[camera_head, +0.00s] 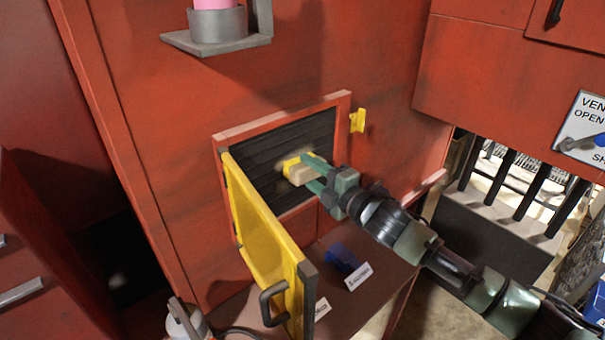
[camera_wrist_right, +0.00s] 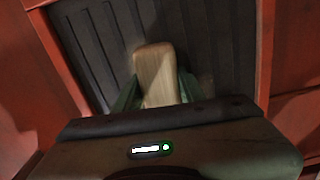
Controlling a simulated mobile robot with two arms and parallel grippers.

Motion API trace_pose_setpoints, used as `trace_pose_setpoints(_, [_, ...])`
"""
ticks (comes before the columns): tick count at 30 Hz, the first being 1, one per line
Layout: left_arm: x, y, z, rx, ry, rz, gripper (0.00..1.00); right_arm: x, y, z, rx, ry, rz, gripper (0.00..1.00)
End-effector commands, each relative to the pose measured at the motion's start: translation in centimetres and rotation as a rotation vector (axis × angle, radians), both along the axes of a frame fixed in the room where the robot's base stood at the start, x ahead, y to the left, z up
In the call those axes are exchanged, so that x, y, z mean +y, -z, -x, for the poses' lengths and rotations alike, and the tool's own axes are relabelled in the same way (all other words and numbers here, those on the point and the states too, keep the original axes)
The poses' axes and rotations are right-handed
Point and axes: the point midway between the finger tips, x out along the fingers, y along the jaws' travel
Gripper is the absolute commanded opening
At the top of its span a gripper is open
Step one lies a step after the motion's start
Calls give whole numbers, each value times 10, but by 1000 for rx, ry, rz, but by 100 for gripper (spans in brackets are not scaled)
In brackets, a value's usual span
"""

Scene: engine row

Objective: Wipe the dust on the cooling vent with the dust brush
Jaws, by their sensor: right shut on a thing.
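The cooling vent (camera_head: 262,160) is a dark slatted panel in a red frame, and its slats (camera_wrist_right: 95,55) fill the top of the right wrist view. A pale dusty patch shows around the brush head in the head view. My right gripper (camera_head: 316,175) is shut on the dust brush (camera_head: 299,171), which has a wooden body and a yellow part toward the vent. The brush is at the vent, but I cannot tell whether it touches the slats. In the right wrist view the wooden brush body (camera_wrist_right: 155,75) sits between the green fingers. My left gripper is not in view.
A yellow door (camera_head: 262,235) with a dark handle (camera_head: 272,303) stands open below left of the vent. A yellow latch (camera_head: 357,120) is at its right. A shelf (camera_head: 375,262) below holds a blue object (camera_head: 342,258) and labels. A bracket (camera_head: 215,42) holds a pink item above.

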Motion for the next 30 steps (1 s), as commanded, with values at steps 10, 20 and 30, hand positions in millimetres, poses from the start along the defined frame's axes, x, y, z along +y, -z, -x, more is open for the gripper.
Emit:
trace_pose_setpoints(10, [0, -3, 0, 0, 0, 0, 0, -15, -2, -10, -1, 2, 0, 7])
trace_pose_setpoints(20, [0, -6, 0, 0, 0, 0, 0, -38, -1, -25, 0, 3, 1, 7])
trace_pose_setpoints(30, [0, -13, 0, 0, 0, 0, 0, -43, -7, -29, -1, 0, -1, 7])
